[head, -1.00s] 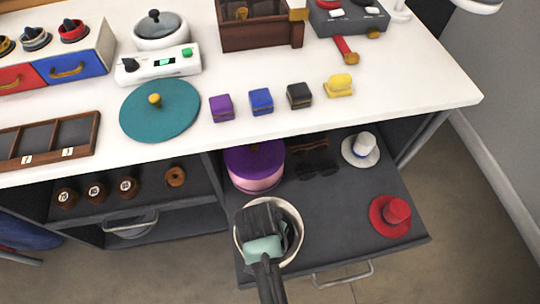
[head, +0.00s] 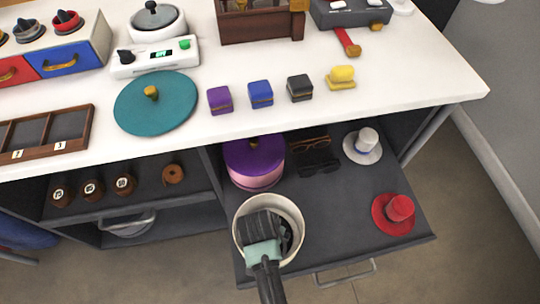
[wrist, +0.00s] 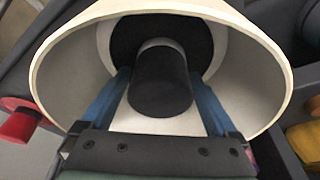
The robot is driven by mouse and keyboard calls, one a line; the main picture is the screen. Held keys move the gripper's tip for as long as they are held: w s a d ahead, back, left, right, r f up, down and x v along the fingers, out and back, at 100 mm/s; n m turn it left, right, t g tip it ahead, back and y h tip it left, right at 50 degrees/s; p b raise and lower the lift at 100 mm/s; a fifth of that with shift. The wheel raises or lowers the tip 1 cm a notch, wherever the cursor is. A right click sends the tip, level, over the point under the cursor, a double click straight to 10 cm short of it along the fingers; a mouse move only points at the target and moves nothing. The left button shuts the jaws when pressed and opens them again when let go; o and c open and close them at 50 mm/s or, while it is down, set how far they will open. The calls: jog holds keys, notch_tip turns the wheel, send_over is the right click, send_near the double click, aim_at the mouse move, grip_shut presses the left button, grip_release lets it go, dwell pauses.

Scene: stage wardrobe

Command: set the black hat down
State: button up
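The black hat (wrist: 161,80) is inside a round, cream-white tub (wrist: 262,62), its crown toward the wrist camera and its brim deeper in. My gripper (wrist: 160,82) reaches into the tub from above. Its two blue fingers lie against opposite sides of the crown, shut on it. A pale ring shows around the brim; whether the brim touches the tub's bottom cannot be told. In the head view my gripper (head: 264,245) is over the tub (head: 297,218) and hides most of the hat.
The tub stands on a pulled-out dark shelf (head: 340,215). Beside it are a purple-lidded pink box (head: 254,180), glasses (head: 320,167), a white hat (head: 362,146) and a red hat (head: 394,213). The white tabletop (head: 420,85) overhangs the back of the shelf.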

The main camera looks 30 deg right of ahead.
jog(key=shift+r, duration=0.1)
jog(key=p+v, duration=0.5)
jog(key=v, duration=0.7)
jog(key=shift+a+r, duration=0.1)
